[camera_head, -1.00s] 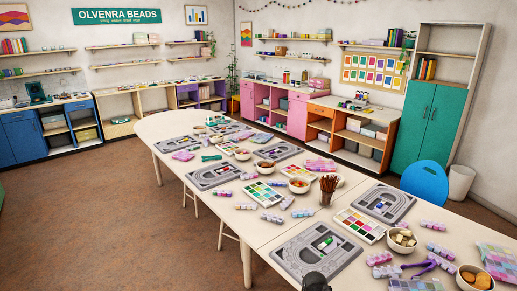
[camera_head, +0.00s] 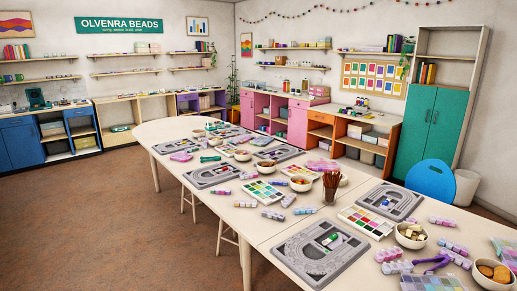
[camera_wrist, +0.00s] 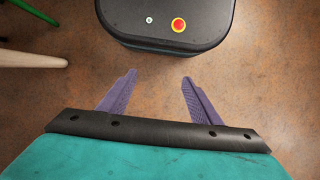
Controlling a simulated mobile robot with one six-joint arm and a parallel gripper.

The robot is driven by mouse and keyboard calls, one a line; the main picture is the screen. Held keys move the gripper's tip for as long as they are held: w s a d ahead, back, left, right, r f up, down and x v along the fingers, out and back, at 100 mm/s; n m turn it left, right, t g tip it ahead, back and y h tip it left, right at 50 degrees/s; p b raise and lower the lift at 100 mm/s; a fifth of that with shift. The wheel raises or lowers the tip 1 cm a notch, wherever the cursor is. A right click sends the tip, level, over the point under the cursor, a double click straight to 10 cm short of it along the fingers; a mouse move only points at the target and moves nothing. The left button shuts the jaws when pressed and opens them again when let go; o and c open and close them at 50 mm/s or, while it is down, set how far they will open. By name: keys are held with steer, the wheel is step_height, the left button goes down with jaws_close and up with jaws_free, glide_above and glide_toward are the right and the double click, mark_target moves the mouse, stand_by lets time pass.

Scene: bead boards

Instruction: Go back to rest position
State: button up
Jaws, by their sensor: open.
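My gripper (camera_wrist: 160,76) shows in the wrist view with its two purple fingers apart and nothing between them. It points down over the brown floor (camera_wrist: 150,85), with my own dark base at the top of that view. In the head view my gripper is not seen. The long pale table (camera_head: 262,231) there holds grey bead boards, the nearest board (camera_head: 292,253) lying at its front edge with small coloured pieces in its middle.
Bowls, bead palettes, a cup of brown sticks (camera_head: 331,186) and purple pliers (camera_head: 432,264) crowd the table. A blue chair (camera_head: 431,178) stands behind it at right. Stools are tucked at its left side. The floor (camera_head: 90,225) at left is clear.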

steer(key=s+f+g+b, duration=0.1)
steer(key=s+f+b, duration=0.4)
steer(key=s+f, duration=0.3)
step_height(320, 180, down, 3)
steer(key=shift+s+r+g, duration=0.15)
steer(key=shift+s+g, duration=0.1)
steer(key=shift+g, duration=0.05)
stand_by(0.6)
